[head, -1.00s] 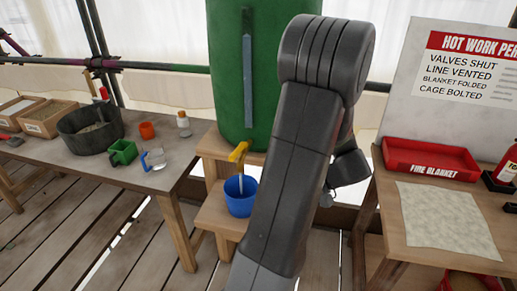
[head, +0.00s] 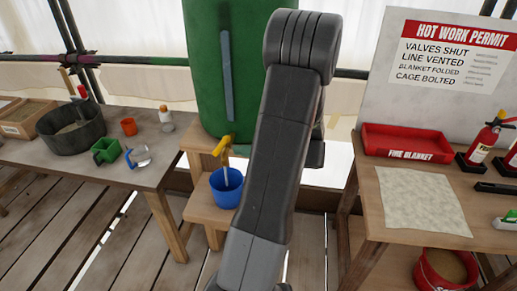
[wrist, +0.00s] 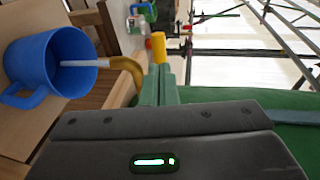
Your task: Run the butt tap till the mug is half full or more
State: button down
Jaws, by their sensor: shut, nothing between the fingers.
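The blue mug (head: 226,188) stands on the wooden step under the yellow tap (head: 223,145) of the green butt (head: 203,75). In the wrist view the mug (wrist: 50,62) lies sideways at the left. A pale stream (wrist: 85,63) runs from the tap's spout (wrist: 127,70) into the mug. The water level inside cannot be made out. My gripper (wrist: 158,68) is shut and empty, its green-grey fingertips close to the yellow tap handle (wrist: 158,46); whether they touch cannot be told. In the head view my arm hides the gripper.
The right table holds a red tray (head: 405,143), a pale cloth (head: 425,200) and extinguishers (head: 487,138).

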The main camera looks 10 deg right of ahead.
aim_at(221, 149)
jog(key=shift+p+x, duration=0.5)
jog(key=shift+x, duration=1.7)
jog(key=shift+b, duration=0.35)
jog(key=shift+t, duration=0.4)
